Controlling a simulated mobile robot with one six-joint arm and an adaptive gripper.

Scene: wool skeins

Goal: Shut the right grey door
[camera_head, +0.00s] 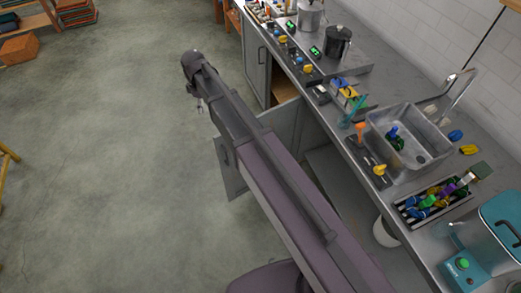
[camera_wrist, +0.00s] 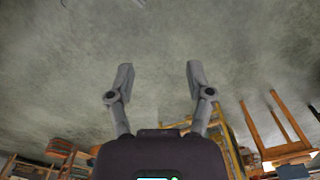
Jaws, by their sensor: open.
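The right grey door (camera_head: 284,122) stands swung out from the counter front, well open. My arm crosses over it and hides its middle; its outer end with a handle shows left of the arm. Another grey door (camera_head: 254,66) is at the left of the cabinet front, beside an opening with a wooden shelf. My gripper (camera_head: 199,104) is over open floor, beyond and left of the right door's outer edge, apart from it. In the wrist view my gripper (camera_wrist: 159,78) is open and empty, with only floor between its fingers.
The floor (camera_head: 110,170) at left is clear. Wooden furniture (camera_wrist: 276,130) shows in the wrist view.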

